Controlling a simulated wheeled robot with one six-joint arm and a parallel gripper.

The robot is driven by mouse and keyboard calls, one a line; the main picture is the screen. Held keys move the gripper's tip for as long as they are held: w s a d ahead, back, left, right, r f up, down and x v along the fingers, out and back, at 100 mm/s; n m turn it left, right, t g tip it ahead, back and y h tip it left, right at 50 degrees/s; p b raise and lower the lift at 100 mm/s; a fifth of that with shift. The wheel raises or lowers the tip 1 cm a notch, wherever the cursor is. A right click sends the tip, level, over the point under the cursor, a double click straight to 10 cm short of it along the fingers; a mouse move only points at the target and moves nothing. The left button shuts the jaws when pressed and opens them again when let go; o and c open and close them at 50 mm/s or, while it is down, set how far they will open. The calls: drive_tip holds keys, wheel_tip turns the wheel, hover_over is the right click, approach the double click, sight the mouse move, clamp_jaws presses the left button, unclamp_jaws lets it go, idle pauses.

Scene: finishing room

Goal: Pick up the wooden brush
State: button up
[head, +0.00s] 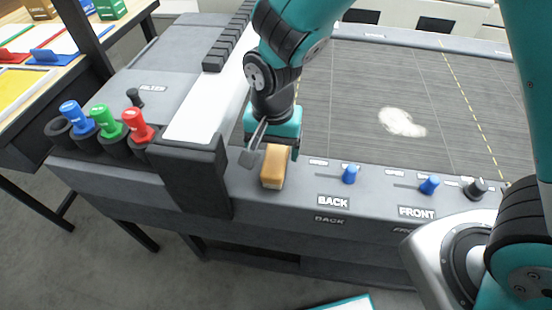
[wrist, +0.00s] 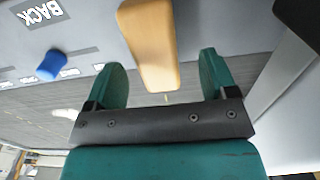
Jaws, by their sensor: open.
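The wooden brush (head: 273,167) is a tan wooden block with a pale underside. It rests on the grey front ledge of the machine, left of the BACK label. My gripper (head: 274,146) is just behind it and points down at the ledge. In the wrist view my gripper (wrist: 162,76) is open, with one teal finger on each side of the near end of the brush (wrist: 150,42). There is a gap between each finger and the wood.
Blue knobs (head: 349,174) (head: 429,186) and a black knob (head: 475,189) line the ledge to the right. Blue, green and red handled tools (head: 138,124) stand in holders at left. A white patch (head: 402,122) lies on the grey bed behind. A dark raised block (head: 190,172) borders the ledge's left.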

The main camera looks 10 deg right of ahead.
sight(276, 155)
drive_tip(key=f, duration=0.1)
drive_tip(key=f+p, duration=0.1)
drive_tip(key=f, duration=0.3)
drive_tip(key=shift+d, duration=0.25)
drive_tip(key=c, duration=1)
